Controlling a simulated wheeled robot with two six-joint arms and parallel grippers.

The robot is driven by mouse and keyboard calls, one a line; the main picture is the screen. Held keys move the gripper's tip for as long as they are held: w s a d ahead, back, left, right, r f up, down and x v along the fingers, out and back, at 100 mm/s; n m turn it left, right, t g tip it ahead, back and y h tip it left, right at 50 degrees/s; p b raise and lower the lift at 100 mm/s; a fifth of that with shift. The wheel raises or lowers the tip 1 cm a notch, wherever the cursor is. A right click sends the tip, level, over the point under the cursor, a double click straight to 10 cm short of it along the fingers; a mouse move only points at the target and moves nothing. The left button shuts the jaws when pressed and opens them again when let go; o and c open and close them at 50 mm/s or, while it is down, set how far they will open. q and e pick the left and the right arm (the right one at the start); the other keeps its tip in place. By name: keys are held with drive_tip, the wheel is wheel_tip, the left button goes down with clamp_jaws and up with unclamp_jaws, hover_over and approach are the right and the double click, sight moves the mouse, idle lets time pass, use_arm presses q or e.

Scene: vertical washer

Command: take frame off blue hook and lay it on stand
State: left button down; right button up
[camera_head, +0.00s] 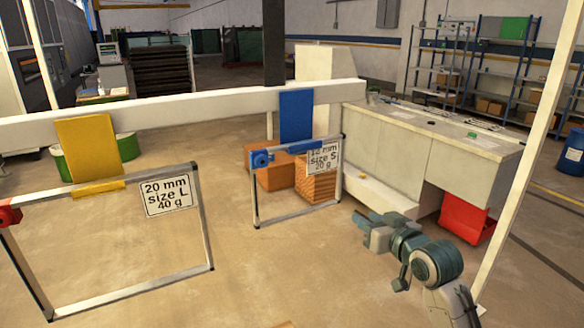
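A small metal frame (254,195) hangs upright from the blue hook (296,115) on the white horizontal beam. The frame has a blue clamp (262,158) at its upper left and a label (322,157) reading size S, 20 g. My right gripper (364,230) is low, to the right of the frame and apart from it, with nothing visible in it. Its finger gap is too small to make out. My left gripper is not in view. I cannot make out which thing is the stand.
A larger frame labelled size L (130,292) hangs from the yellow hook (88,145) at left. The white beam (200,103) runs across behind both. A pale counter (440,150) stands at right, with a red bin (465,218) below. Floor between the frames is open.

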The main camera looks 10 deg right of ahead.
sight(342, 165)
drive_tip(key=s+a+r+n+t+y, duration=0.1)
drive_tip(key=s+a+r, duration=0.1)
drive_tip(key=s+r, duration=0.35)
drive_tip(key=s+a+r+n+t+y, duration=0.1)
drive_tip(key=s+a+r+n, duration=0.1)
drive_tip(key=r, duration=0.6)
drive_tip(key=p+x, duration=0.2)
drive_tip(key=x, duration=0.3)
drive_tip(key=shift+w+a+f, duration=0.1)
drive_tip(key=shift+w, duration=0.05)
drive_tip(key=shift+w+p, duration=0.25)
drive_tip(key=shift+p, duration=0.3)
drive_tip(key=p+x, duration=0.2)
drive_tip(key=x, duration=0.2)
drive_tip(key=shift+w+a, duration=0.1)
drive_tip(key=shift+w, duration=0.05)
drive_tip(key=shift+w+a, duration=0.1)
drive_tip(key=shift+w, duration=0.05)
clamp_jaws()
